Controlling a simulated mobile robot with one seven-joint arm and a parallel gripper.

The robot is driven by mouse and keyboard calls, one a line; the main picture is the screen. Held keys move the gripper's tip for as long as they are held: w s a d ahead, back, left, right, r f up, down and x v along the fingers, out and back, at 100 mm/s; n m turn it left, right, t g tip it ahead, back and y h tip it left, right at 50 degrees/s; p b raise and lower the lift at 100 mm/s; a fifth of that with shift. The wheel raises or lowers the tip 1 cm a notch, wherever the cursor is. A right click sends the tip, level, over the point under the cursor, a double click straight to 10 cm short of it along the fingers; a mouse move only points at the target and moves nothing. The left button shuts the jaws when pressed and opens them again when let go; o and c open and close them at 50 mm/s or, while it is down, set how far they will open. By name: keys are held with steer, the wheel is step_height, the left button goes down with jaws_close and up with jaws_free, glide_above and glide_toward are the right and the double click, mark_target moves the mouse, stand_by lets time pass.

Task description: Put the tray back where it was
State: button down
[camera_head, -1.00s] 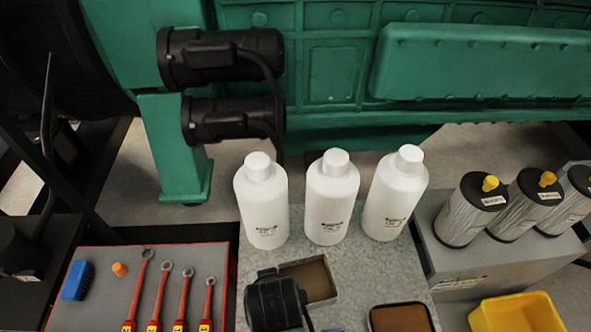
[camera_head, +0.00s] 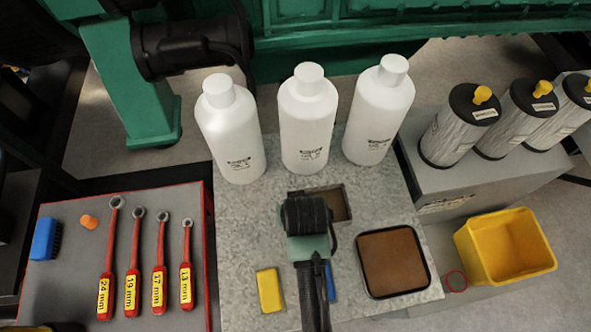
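A small grey-rimmed tray with a brown floor (camera_head: 341,203) shows partly behind my gripper, in front of the middle bottle. My gripper (camera_head: 307,213) is seen from above over the grey speckled worktop (camera_head: 240,240). Its black wrist hides the fingers and the tray's left and near parts. The tray has moved along with the gripper, so the gripper appears shut on it. Its height above the worktop is hard to tell. A second brown-floored, black-rimmed tray with rounded corners (camera_head: 394,262) lies on the worktop to the right, apart from my gripper.
White bottles (camera_head: 305,120) stand along the back of the worktop. A yellow block (camera_head: 270,290) and a blue item (camera_head: 330,281) lie near my arm. Wrenches (camera_head: 133,262) lie on the left mat. Filter canisters (camera_head: 458,125) and a yellow bin (camera_head: 505,247) are at right.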

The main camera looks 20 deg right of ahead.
steer(key=shift+f, duration=0.25)
steer(key=shift+f, duration=0.15)
steer(key=shift+c, duration=1.4)
jaws_free()
steer(key=v, duration=1.2)
steer(key=shift+p, duration=0.45)
